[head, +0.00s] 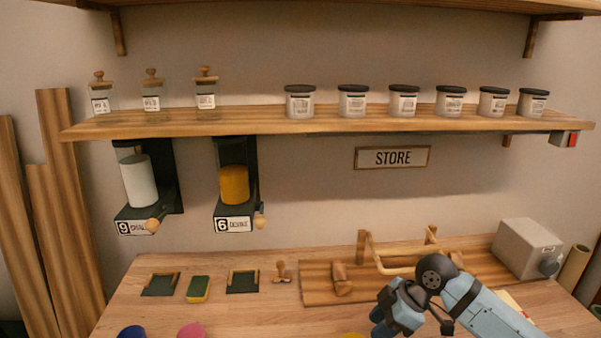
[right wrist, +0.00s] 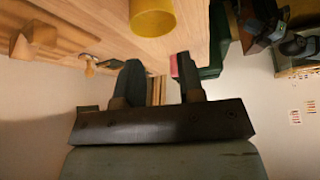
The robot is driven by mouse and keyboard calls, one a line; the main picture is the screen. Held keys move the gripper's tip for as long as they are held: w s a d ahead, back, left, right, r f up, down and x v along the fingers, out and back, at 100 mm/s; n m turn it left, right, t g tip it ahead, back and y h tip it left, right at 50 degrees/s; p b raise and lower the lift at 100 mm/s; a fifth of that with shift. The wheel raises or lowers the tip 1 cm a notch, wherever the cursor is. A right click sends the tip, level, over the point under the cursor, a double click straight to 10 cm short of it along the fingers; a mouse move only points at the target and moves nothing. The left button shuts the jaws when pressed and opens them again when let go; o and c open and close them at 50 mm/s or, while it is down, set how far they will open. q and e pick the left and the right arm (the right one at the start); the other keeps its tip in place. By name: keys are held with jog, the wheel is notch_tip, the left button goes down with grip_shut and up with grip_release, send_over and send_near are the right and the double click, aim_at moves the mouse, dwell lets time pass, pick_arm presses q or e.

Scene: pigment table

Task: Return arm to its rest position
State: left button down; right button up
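My right arm (head: 490,310) comes in from the lower right of the head view and bends over the workbench. Its wrist is low in the picture, and the gripper itself is hidden or cut off there. In the right wrist view my right gripper (right wrist: 158,62) shows two dark fingers held apart with nothing between them. A yellow cup (right wrist: 152,16) is beyond the fingertips, apart from them. My left arm and left gripper are not in view.
A wooden rack (head: 385,268) on a board is close behind my right arm. A grey box (head: 528,249) stands at the back right. Dark trays (head: 160,284) and a sponge (head: 198,289) lie on the left. Two dispensers (head: 140,182) (head: 234,185) hang below the jar shelf (head: 240,122).

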jog(key=s+a+f+m+t+h, duration=0.1)
jog(key=s+f+m, duration=0.2)
jog(key=s, duration=0.4)
jog(key=s+a+f+m+t, duration=0.15)
jog(key=s+f, duration=0.25)
jog(key=s, duration=0.4)
jog(key=s+d+m+h, duration=0.5)
jog(key=s+d+m, duration=0.4)
jog(key=s, duration=0.5)
jog(key=w+a+f+t+y+p, duration=0.1)
jog(key=w+a+f+t, duration=0.1)
jog(key=f, duration=0.3)
jog(key=w+a+f+t+y+p, duration=0.1)
jog(key=w+a+f+t, duration=0.2)
jog(key=a+f+t, duration=0.1)
jog(key=shift+w+f+n+t+y+p, duration=0.35)
jog(key=shift+f+t, duration=0.4)
jog(key=shift+f, duration=0.4)
